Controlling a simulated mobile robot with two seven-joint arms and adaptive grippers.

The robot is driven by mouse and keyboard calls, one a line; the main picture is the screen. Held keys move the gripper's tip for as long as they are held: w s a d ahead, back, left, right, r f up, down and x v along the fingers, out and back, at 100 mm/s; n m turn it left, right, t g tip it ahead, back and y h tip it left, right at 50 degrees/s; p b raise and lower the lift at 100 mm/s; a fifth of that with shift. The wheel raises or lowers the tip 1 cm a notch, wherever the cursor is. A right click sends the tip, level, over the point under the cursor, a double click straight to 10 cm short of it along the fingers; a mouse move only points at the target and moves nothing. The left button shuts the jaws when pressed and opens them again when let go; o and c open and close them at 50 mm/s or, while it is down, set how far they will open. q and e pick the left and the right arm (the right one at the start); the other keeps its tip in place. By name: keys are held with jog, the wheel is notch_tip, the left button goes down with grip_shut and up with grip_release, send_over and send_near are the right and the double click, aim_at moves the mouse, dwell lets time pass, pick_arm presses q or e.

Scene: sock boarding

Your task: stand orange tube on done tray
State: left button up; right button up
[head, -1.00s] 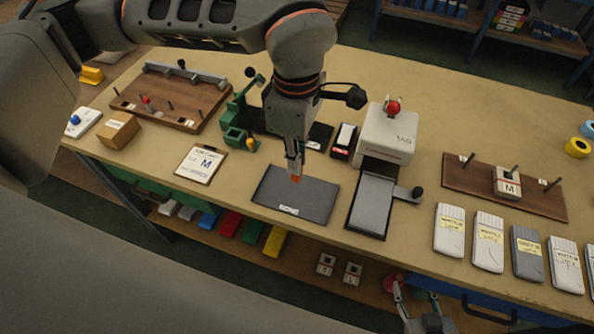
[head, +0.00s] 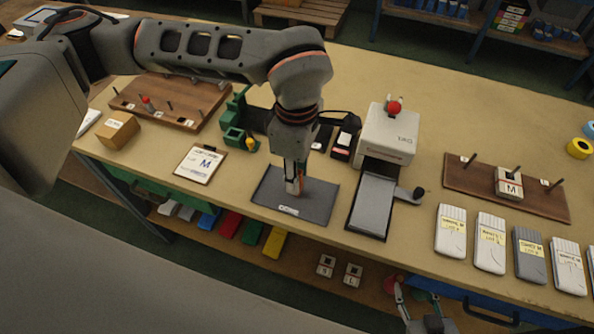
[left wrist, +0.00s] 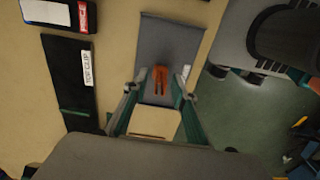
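The done tray (head: 325,193) is a flat dark grey mat with a white label at its front edge; it also shows in the left wrist view (left wrist: 170,38). The orange tube (left wrist: 157,80) appears over the tray in the left wrist view, small and with a split-looking lower end. My left gripper (head: 294,186) is low over the tray, pointing down at the tube. In the wrist view its fingers are spread, with grey tray visible on both sides of the tube. The fingers partly hide the tube in the head view. My right gripper (head: 418,308) is open and empty, below the table's front edge.
A clipboard (head: 201,165) lies left of the tray. A press (head: 387,138) with a grey plate (head: 374,203) stands to its right, and a green fixture (head: 238,130) behind left. Several sock packs (head: 451,231) and a wooden rack (head: 466,183) lie at the right.

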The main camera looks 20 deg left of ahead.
pick_arm(q)
jog(key=shift+r, duration=0.15)
jog(key=shift+r, duration=0.3)
notch_tip(320, 180, up, 12)
jog(key=shift+f+p, duration=0.25)
jog(key=shift+p, duration=0.2)
dwell(0.3)
